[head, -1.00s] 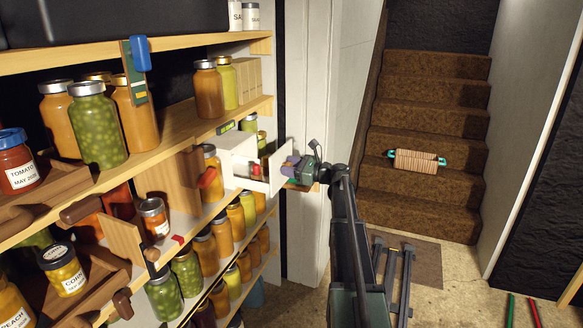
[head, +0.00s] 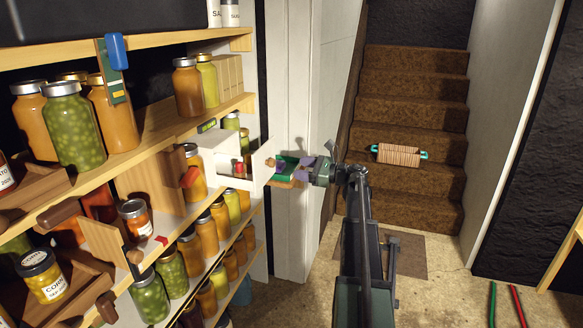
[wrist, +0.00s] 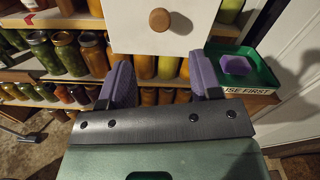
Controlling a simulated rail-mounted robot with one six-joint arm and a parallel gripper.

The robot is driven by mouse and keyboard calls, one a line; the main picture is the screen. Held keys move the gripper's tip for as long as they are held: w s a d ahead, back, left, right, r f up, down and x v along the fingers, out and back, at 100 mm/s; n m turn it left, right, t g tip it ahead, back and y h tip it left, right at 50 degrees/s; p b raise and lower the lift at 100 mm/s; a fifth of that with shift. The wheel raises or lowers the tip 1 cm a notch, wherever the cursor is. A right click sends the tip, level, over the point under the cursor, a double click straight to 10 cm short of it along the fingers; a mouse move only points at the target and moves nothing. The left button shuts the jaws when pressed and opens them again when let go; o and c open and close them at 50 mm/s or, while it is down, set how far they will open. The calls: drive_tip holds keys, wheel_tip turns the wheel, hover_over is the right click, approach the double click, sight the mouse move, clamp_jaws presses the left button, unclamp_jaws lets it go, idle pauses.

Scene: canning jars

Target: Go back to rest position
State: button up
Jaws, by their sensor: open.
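My gripper (head: 306,168) has purple fingers and is in front of the open white drawer (head: 262,160) on the shelf unit. In the wrist view, my gripper (wrist: 162,82) has its fingers spread apart with nothing between them. The drawer front (wrist: 185,25) is ahead of the fingers, and its round wooden knob (wrist: 159,19) stands free of them. The drawer is pulled out, and a small red item (head: 240,168) shows inside it.
A green tray (wrist: 269,75) marked "USE FIRST" sits right of the drawer with a purple piece (wrist: 236,65) in it. Shelves of jars (head: 75,130) fill the left. Stairs (head: 415,120) with a cord-wound winder (head: 400,154) rise behind. Floor around the mat (head: 405,257) looks free.

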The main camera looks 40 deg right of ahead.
idle(0.4)
drive_tip(key=s+a+f+n+g+h, duration=0.3)
drive_tip(key=s+a+f+n+g, duration=0.25)
drive_tip(key=a+n, duration=0.4)
drive_tip(key=s+a+f+n+g+h, duration=0.35)
drive_tip(key=s+a+f+n, duration=0.3)
drive_tip(key=a, duration=0.55)
drive_tip(key=s+a+f+n+g+h, duration=0.2)
drive_tip(key=s+a+f+n+g, duration=0.4)
drive_tip(key=a, duration=0.4)
drive_tip(key=s+a+n+h, duration=0.2)
drive_tip(key=s+a+n, duration=0.2)
drive_tip(key=a, duration=0.7)
wheel_tip(320, 180, up, 16)
drive_tip(key=p, duration=1.5)
drive_tip(key=shift+w+d+r+p, duration=0.15)
drive_tip(key=shift+d+r+p, duration=0.05)
drive_tip(key=shift+d+p, duration=0.1)
